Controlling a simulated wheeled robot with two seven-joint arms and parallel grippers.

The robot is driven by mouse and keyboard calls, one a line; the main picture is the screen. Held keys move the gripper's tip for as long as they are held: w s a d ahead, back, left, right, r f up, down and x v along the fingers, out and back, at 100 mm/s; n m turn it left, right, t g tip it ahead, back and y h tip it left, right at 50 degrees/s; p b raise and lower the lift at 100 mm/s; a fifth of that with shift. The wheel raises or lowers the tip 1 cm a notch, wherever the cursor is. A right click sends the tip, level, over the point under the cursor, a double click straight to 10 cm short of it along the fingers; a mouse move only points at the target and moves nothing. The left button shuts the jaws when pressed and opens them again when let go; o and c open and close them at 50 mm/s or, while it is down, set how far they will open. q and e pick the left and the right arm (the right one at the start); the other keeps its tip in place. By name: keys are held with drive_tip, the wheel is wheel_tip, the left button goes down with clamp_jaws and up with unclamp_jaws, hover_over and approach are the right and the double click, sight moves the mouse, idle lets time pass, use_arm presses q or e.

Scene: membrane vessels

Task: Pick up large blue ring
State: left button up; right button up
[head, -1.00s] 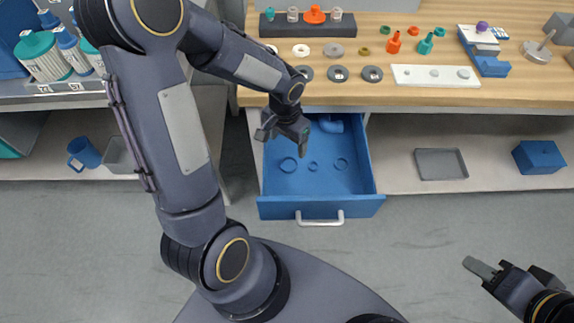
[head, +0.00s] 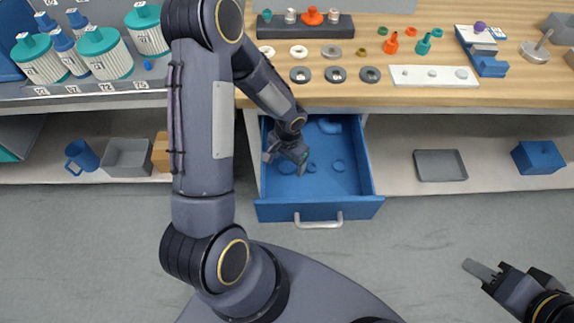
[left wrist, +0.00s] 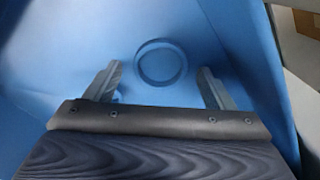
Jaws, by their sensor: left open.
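The large blue ring (head: 286,172) lies flat on the floor of the open blue drawer (head: 320,211), at its left side, partly hidden by my left gripper. In the left wrist view a blue ring (left wrist: 161,62) lies ahead, between the lines of the two fingers. My left gripper (head: 286,163) points down into the drawer. It is open and empty, its fingers (left wrist: 159,84) spread wider than the ring, and not seen touching it. My right gripper (head: 480,269) is at the lower right, far from the drawer; its jaw gap is unclear.
Drawer walls surround the gripper. The wooden counter (head: 440,94) above holds several parts. Below it are a grey tray (head: 440,165) and a blue box (head: 538,157).

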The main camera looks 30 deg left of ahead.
use_arm(q)
drive_tip(key=shift+c, duration=0.2)
drive_tip(key=c, duration=1)
drive_tip(key=shift+r, duration=0.1)
